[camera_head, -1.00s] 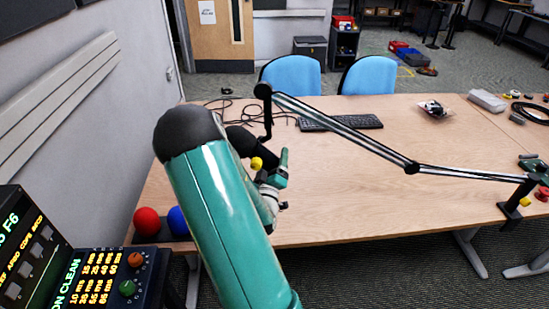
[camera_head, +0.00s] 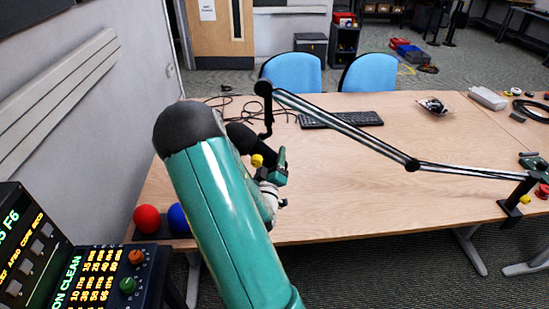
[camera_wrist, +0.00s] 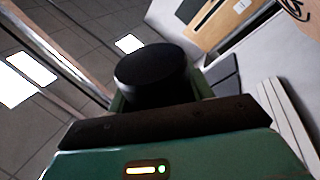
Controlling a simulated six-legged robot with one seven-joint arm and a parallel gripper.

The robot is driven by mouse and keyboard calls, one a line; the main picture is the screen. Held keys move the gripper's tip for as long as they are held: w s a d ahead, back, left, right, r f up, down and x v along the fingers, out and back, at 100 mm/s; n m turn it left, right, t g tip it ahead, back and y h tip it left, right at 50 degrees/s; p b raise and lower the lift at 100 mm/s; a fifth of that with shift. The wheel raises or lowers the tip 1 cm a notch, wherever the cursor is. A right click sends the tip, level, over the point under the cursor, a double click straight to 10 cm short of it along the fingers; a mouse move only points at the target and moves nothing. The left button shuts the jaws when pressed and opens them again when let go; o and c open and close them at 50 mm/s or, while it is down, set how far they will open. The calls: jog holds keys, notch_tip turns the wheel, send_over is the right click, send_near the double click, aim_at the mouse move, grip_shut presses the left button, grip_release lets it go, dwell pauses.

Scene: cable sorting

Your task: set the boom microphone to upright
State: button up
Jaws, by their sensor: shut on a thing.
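The boom microphone's black body (camera_head: 243,137) hangs tilted below the end of its jointed boom arm (camera_head: 345,126), over the table's left part. The boom's base is clamped at the table's right front. The exact contact is hidden in the head view.
The wooden table (camera_head: 400,215) has a keyboard (camera_head: 341,119) and loose black cables (camera_head: 228,105) behind the microphone. A red ball (camera_head: 147,218) and a blue ball (camera_head: 178,217) sit at its left front corner. The table's middle front is clear.

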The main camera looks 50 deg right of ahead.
jog(key=shift+w+m, duration=0.15)
jog(key=shift+m, duration=0.15)
jog(key=shift+w+a+f+m+g, duration=0.15)
jog(key=shift+w+f+m+g, duration=0.15)
jog(key=shift+m, duration=0.65)
jog(key=shift+w+a+f+m+g, duration=0.2)
jog(key=shift+m+g, duration=0.25)
jog(key=shift+m, duration=0.45)
jog(key=shift+w+a+f+m+g, duration=0.2)
jog(key=shift+w+m+g, duration=0.15)
jog(key=shift+m, duration=0.6)
jog(key=shift+w+a+f+m+g, duration=0.15)
jog(key=shift+w+m+g, duration=0.1)
jog(key=shift+m, duration=0.5)
jog(key=shift+w+a+m+g, duration=0.15)
jog(key=shift+w+m, duration=0.1)
jog(key=shift+m, duration=0.45)
jog(key=shift+w+a+f+m+g, duration=0.1)
jog(key=shift+w+m+g, duration=0.15)
jog(key=shift+m, duration=0.5)
jog(key=shift+w+a+m, duration=0.1)
jog(key=shift+m, duration=0.2)
jog(key=o, duration=1.4)
jog(key=v, duration=1.4)
jog(key=shift+r, duration=0.2)
jog(key=shift+w, duration=0.1)
